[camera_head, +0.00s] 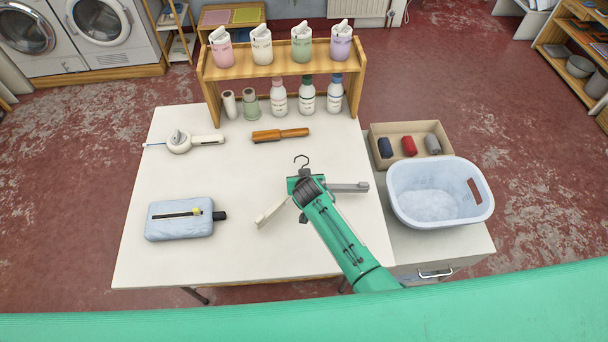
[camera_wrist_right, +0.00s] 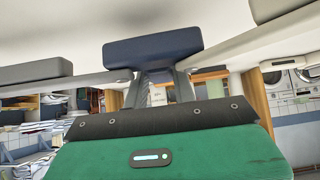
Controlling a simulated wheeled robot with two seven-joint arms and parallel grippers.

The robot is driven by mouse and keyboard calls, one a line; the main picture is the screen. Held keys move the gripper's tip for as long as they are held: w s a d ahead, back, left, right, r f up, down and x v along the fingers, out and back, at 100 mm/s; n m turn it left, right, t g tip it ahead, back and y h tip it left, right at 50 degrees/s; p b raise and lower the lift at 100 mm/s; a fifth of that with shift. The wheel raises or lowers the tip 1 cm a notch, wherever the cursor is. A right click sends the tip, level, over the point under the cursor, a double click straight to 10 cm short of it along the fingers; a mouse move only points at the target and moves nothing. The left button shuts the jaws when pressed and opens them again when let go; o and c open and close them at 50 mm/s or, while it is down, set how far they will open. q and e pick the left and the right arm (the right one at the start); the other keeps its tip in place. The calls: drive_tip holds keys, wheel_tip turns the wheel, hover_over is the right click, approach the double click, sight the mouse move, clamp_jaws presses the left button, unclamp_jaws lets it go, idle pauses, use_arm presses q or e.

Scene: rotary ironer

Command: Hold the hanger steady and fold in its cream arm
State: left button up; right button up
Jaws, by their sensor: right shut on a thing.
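The hanger's hook (camera_head: 302,160) points to the back, in the right half of the white table. Its cream arm (camera_head: 270,212) slants out to the front left, and its grey arm (camera_head: 348,187) sticks out to the right. My right gripper (camera_head: 303,186) covers the hanger's middle from above. In the right wrist view its two fingers (camera_wrist_right: 157,76) are shut on the navy middle block (camera_wrist_right: 152,52) of the hanger. The grey arm (camera_wrist_right: 36,76) shows left there and the cream arm (camera_wrist_right: 245,48) right. My left gripper is not in view.
A brush (camera_head: 280,135), a white tool (camera_head: 180,141) and a pale blue pad (camera_head: 180,218) lie on the table (camera_head: 240,245). A wooden shelf (camera_head: 283,70) with bottles stands at the back. A basket (camera_head: 440,193) is at the right. The table's front is clear.

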drive_tip(key=shift+f, duration=1.25)
drive_tip(key=shift+f, duration=0.15)
drive_tip(key=o, duration=0.8)
drive_tip(key=shift+r, duration=0.3)
drive_tip(key=shift+c, duration=0.2)
clamp_jaws()
idle(0.6)
